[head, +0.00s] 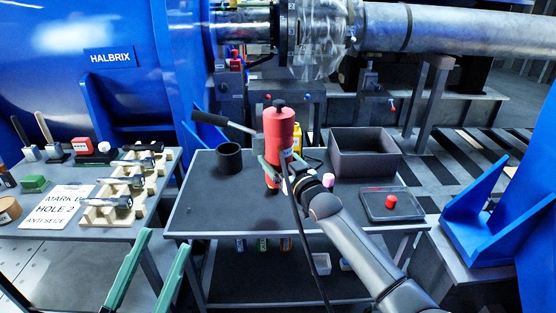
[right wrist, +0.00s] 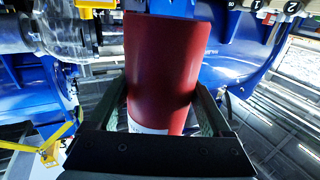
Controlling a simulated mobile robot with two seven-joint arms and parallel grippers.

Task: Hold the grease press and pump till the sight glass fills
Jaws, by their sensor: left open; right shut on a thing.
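The grease press (head: 279,135) is a red cylinder with a black cap, upright over the middle table. Its pump lever (head: 228,122), with a black grip, sticks out to the left. My right gripper (head: 270,170) is shut around its lower body. In the right wrist view the red barrel (right wrist: 165,70) stands between both fingers (right wrist: 163,112), with part of a white label showing. My left gripper (head: 164,241) is open and empty at the lower left, well away from the lever. I cannot pick out the sight glass or its level.
The middle table holds a black cup (head: 229,158), an open grey bin (head: 364,153) and a scale-like tray (head: 391,205) with a red cap. The left table carries wooden racks (head: 112,212) with tools and a card (head: 58,207). A motor and pipe (head: 455,28) stand behind.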

